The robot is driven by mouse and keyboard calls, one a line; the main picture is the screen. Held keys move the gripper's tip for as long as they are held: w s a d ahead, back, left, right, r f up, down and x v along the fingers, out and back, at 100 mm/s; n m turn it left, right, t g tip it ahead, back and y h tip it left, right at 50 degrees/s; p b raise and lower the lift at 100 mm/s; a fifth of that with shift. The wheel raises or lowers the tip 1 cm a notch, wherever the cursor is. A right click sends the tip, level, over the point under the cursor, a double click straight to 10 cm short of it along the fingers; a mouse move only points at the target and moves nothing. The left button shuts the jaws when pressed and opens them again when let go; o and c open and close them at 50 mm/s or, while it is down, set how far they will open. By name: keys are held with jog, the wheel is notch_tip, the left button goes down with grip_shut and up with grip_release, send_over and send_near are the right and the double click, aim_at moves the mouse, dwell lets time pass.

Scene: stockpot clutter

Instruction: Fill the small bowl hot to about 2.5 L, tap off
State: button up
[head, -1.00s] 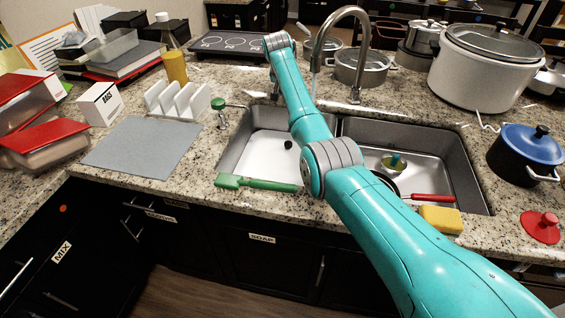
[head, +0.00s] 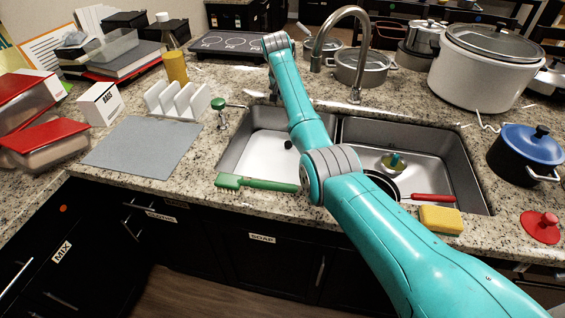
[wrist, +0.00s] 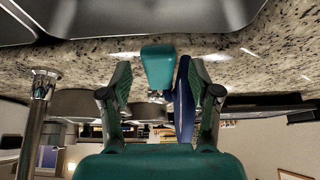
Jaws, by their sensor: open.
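The curved metal tap (head: 348,14) stands behind the sink, its spout over the divider area. Its post also shows at the left of the wrist view (wrist: 36,115). My gripper (wrist: 160,80) is open behind the sink; my arm hides it in the head view. Between its fingers in the wrist view are a teal block (wrist: 158,66) and a dark blue upright piece (wrist: 184,100), which may be tap handles. I cannot tell whether the fingers touch either. I cannot make out a small bowl for certain, nor any running water.
The left basin (head: 262,150) is partly behind my arm. The right basin (head: 440,160) holds a red-handled pan (head: 382,184) and a green-knobbed round piece (head: 394,163). A green brush (head: 255,184) and yellow sponge (head: 441,219) lie on the front edge.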

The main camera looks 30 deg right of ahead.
jog(key=shift+v, duration=2.55)
